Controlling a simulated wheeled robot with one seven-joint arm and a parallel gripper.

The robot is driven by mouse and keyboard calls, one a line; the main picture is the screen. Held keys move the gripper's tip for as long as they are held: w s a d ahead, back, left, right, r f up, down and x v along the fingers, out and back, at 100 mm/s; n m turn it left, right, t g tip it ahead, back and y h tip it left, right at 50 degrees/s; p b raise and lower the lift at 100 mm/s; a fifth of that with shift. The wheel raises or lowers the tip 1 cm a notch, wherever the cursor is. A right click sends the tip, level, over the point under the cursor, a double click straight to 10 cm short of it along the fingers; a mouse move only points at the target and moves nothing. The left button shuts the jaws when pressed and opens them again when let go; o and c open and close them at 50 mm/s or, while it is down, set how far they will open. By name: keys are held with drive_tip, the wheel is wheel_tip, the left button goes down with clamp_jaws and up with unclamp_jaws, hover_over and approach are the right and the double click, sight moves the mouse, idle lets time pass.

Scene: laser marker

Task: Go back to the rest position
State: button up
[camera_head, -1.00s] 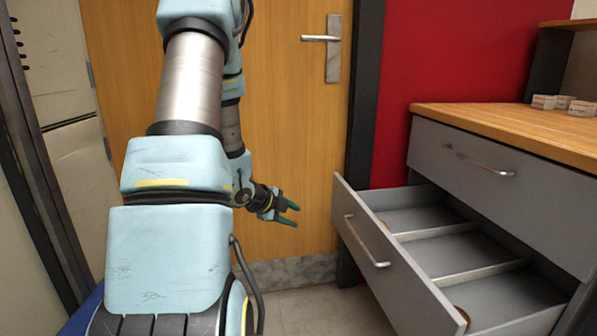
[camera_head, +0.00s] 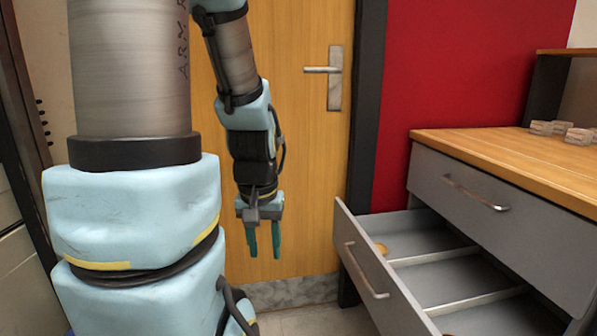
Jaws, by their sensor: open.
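My gripper (camera_head: 264,240) hangs at the end of my arm with its two green fingers pointing down. The fingers are apart, with nothing between them. It is in front of the wooden door, to the left of the open drawer and apart from it. My arm fills the left part of the head view.
A grey lower drawer (camera_head: 358,262) stands pulled out at right, with dividers (camera_head: 435,256) and a small round tan object (camera_head: 380,249) inside. Above it is a shut drawer (camera_head: 470,185) under a wooden worktop (camera_head: 500,150) with small boxes (camera_head: 578,136). The door (camera_head: 310,180) is behind.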

wheel_tip(320, 180, up, 19)
drive_tip(key=p, duration=1.7)
